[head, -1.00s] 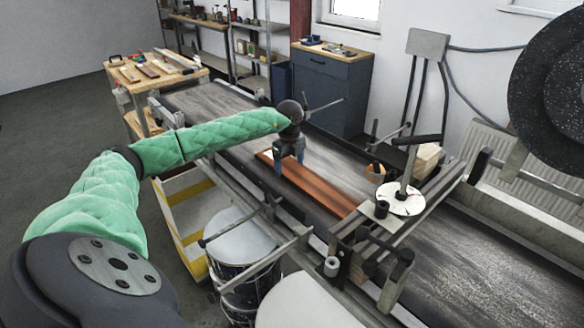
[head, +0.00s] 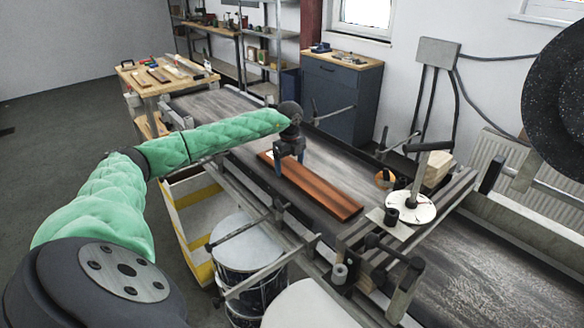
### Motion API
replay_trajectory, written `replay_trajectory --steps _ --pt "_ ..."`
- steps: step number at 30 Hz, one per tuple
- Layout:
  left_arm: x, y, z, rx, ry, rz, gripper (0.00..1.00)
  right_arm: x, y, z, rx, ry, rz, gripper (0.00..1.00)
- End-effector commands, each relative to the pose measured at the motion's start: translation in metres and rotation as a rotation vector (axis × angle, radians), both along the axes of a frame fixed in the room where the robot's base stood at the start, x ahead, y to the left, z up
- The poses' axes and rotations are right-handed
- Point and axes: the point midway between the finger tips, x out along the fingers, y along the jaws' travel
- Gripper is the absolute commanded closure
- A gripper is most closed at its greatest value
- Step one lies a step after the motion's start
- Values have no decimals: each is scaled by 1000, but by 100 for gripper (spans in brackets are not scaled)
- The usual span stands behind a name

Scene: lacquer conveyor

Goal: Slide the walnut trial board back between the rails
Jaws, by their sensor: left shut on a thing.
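The walnut trial board (head: 318,188), a long reddish-brown plank, lies lengthwise on the dark conveyor belt (head: 206,103). My left gripper (head: 288,162) comes down from above and is shut on the board near its far end, hiding part of it. The board's near end lies bare on the belt, a little short of the crossing frame with the white dial (head: 411,206). The near-side rail (head: 262,192) runs along the belt to the board's left. A guide bar on a post (head: 334,112) stands at the far side. My right gripper is not in view.
Drums (head: 247,244) and a yellow-white crate (head: 192,217) stand left of the conveyor. A large dark disc (head: 556,95) fills the upper right. The belt beyond my gripper is clear.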

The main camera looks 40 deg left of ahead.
Motion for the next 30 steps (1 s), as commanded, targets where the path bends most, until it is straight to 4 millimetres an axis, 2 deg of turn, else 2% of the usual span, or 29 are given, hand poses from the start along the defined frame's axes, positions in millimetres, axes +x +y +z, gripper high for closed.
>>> replay_trajectory --steps 21,30 --pt "4 33 0 0 0 1 46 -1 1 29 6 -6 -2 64" --pt "5 37 0 0 0 0 46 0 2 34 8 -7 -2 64"
